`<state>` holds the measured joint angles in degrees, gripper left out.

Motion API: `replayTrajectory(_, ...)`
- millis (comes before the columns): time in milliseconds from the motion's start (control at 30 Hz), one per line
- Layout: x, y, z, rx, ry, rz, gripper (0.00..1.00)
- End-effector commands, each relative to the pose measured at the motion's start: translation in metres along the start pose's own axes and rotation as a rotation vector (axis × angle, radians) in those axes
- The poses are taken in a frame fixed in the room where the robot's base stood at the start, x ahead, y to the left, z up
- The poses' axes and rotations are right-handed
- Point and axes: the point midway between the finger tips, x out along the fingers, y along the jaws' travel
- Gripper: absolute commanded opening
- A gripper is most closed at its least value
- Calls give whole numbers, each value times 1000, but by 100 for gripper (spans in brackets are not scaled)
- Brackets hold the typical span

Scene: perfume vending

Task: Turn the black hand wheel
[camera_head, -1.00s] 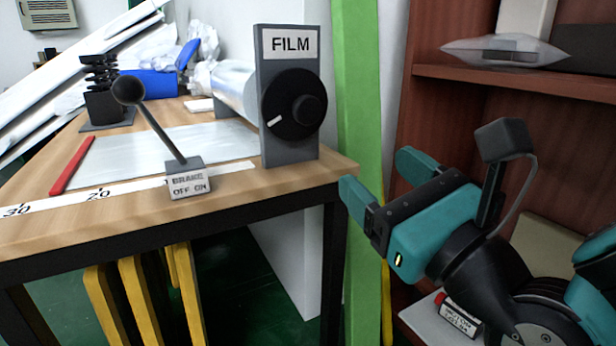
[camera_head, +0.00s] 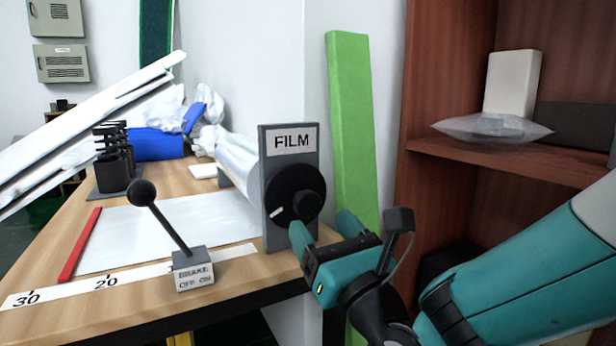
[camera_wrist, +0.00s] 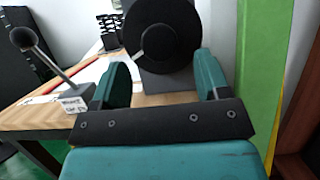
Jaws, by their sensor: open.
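The black hand wheel (camera_head: 287,195) is a round disc with a raised knob and a white pointer mark. It is mounted on a grey upright plate (camera_head: 266,225) labelled FILM on the table's right end. It also shows in the wrist view (camera_wrist: 161,38), straight ahead and above the fingers. My gripper (camera_head: 323,226) is open and empty, with its teal fingers just below and right of the wheel in the head view. In the wrist view the fingers (camera_wrist: 162,82) are spread, with the wheel's lower edge beyond the gap. I cannot tell whether they touch it.
A brake lever (camera_head: 170,225) with a ball knob stands left of the wheel on the wooden table (camera_head: 222,288). A green post (camera_head: 352,130) stands behind my gripper. A reddish-brown shelf (camera_head: 480,160) holding a plastic bag (camera_head: 490,127) is at right. A red bar (camera_head: 80,245) lies at left.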

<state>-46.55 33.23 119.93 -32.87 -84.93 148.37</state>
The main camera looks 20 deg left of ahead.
Motion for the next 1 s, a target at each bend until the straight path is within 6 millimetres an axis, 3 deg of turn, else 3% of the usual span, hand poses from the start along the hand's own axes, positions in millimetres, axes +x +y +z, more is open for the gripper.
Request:
replayTrajectory(100,20,0,7,0,2,0,69)
replayTrajectory(400,48,0,4,0,1,0,69)
replayTrajectory(900,54,0,0,0,0,0,69)
replayTrajectory(1000,54,0,0,0,0,0,48)
